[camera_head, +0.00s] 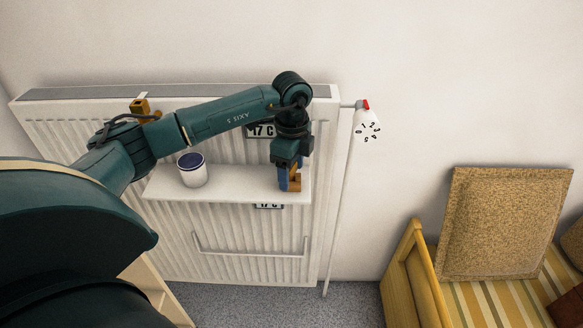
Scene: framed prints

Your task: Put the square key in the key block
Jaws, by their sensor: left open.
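My left gripper (290,166) points down at the right end of a white shelf (235,184) on the radiator. It is open. Right at its fingertips is a small orange-brown block (295,184), partly hidden by the gripper, with a blue part (283,179) beside it. I cannot tell whether the fingers touch either one. Another yellow-brown piece (140,106) with a light top sits near the top left of the radiator, partly hidden behind my left arm. I cannot tell for sure which piece is the square key and which the key block. My right gripper is not in view.
The ribbed radiator (80,135) carries small "17 C" displays. A valve dial (366,126) and pipe are to its right. A wooden bench with cushion (505,225) stands at lower right.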

